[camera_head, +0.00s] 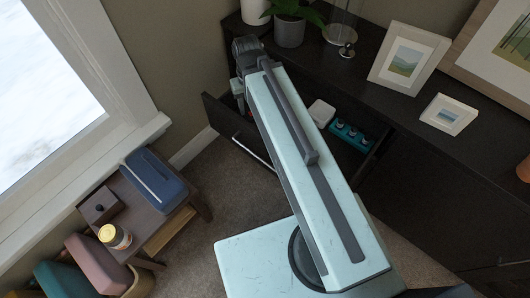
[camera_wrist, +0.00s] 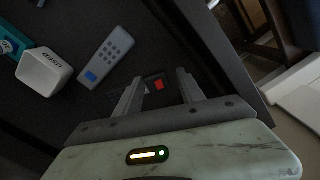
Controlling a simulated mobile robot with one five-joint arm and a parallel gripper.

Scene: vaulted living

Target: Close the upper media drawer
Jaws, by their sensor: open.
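The dark upper media drawer (camera_head: 228,122) stands open from the console, its front panel and bar handle (camera_head: 252,151) toward the lower left. My arm reaches over the drawer and covers much of it in the head view. My gripper (camera_head: 240,93) is at the drawer's far left end; its fingertips are hard to see there. In the wrist view, my gripper (camera_wrist: 160,80) is open and empty above the dark drawer floor. A small dark item with a red patch (camera_wrist: 159,85) lies between the fingers in the picture. I cannot tell whether the fingers touch the drawer.
Inside the drawer are a grey remote (camera_wrist: 106,57), a white box (camera_wrist: 43,72) and a teal item (camera_head: 352,135). The console top (camera_head: 385,105) holds a potted plant (camera_head: 290,28) and frames (camera_head: 409,58). A side table (camera_head: 147,205) stands left; carpet (camera_head: 235,185) lies between.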

